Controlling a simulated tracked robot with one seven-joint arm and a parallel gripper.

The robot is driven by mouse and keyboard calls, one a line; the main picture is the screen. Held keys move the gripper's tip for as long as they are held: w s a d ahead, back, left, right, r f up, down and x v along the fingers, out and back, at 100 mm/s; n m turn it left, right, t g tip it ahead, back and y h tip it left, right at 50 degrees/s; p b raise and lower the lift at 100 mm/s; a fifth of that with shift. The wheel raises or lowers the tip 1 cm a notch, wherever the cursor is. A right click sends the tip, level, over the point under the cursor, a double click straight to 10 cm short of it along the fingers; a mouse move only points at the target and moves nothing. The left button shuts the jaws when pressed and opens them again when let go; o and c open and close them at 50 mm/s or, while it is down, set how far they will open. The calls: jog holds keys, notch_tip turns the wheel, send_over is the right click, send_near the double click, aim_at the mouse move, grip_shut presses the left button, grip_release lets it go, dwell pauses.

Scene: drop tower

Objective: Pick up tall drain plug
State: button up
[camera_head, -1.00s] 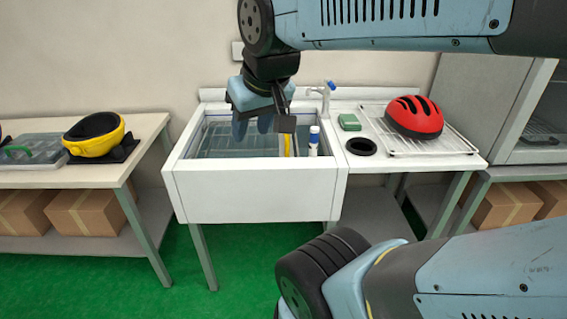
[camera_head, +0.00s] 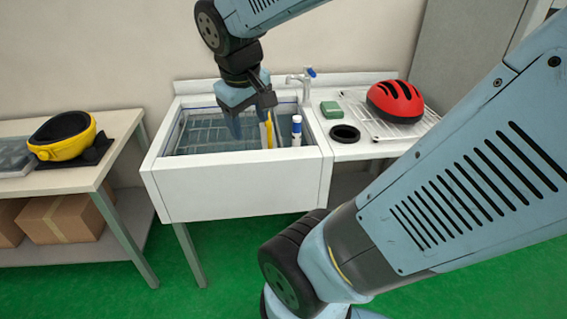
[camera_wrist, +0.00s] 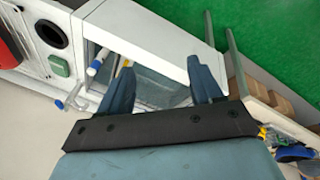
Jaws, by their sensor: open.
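A white upright tube with a blue cap (camera_head: 296,130) stands inside the sink (camera_head: 235,187) near its right end. Just left of it is a thin yellow upright piece (camera_head: 266,134), partly hidden by my gripper. I cannot tell which of the two is the tall drain plug. My gripper (camera_head: 248,120) points down over the sink, left of the tube, its fingers apart and nothing seen between them. In the wrist view the open fingers (camera_wrist: 158,68) reach over the sink; the blue-capped tube (camera_wrist: 97,62) and yellow piece (camera_wrist: 125,64) are beyond the left finger.
A faucet (camera_head: 300,80) rises behind the sink's right end. A green sponge (camera_head: 331,109), a black ring opening (camera_head: 345,134) and a red helmet (camera_head: 394,101) on a wire rack are to the right. A yellow-black item (camera_head: 62,138) lies on the left table.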

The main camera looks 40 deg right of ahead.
jog(key=w+d+f+n+g+h, duration=0.2)
jog(key=d+f+h, duration=0.1)
jog(key=d, duration=0.2)
jog(key=w+d+f+n+g+h, duration=0.1)
jog(key=w+d+f+g+h, duration=0.15)
jog(key=d+f, duration=0.2)
jog(key=n+t+h, duration=0.5)
jog(key=n+h, duration=0.5)
jog(key=n, duration=0.5)
send_near(294, 121)
jog(key=shift+s+a+r, duration=0.25)
jog(key=shift+s+a, duration=0.05)
jog(key=shift+a, duration=0.25)
jog(key=shift+s+a+r, duration=0.25)
jog(key=shift+s+a, duration=0.05)
jog(key=shift+a, duration=0.25)
jog(key=shift+n+t, duration=0.35)
jog(key=shift+n, duration=0.35)
jog(key=shift+f+x, duration=0.2)
jog(key=shift+x, duration=2.15)
jog(key=shift+f+x, duration=0.2)
jog(key=shift+x, duration=2.2)
jog(key=shift+f+x, duration=0.15)
jog(key=shift+x, duration=2.2)
jog(key=shift+w, duration=0.15)
jog(key=shift+c, duration=0.5)
